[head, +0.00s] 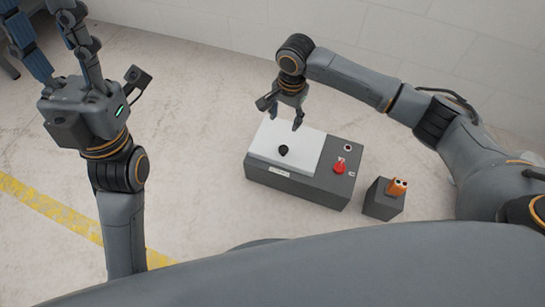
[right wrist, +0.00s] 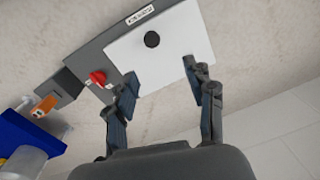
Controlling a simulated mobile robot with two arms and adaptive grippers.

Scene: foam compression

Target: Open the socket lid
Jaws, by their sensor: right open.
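The socket box (head: 318,192) is dark grey and stands on the pale floor. Its flat white lid (head: 302,142) lies shut on the left part of the top, with a round black knob (head: 283,150) near the front. The lid also shows in the right wrist view (right wrist: 175,33). My right gripper (head: 281,113) is open and empty at the lid's far edge. In the right wrist view its fingers overlap the lid on both sides; contact cannot be told. My left gripper (head: 55,42) is raised at the far left, fingers apart and empty. The socket is not visible.
A red rotary switch (head: 339,167) sits on the box right of the lid. A small grey block (head: 381,203) with an orange plug (head: 397,186) stands to the right. A blue container (right wrist: 28,138) shows in the right wrist view. Floor left of the box is clear.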

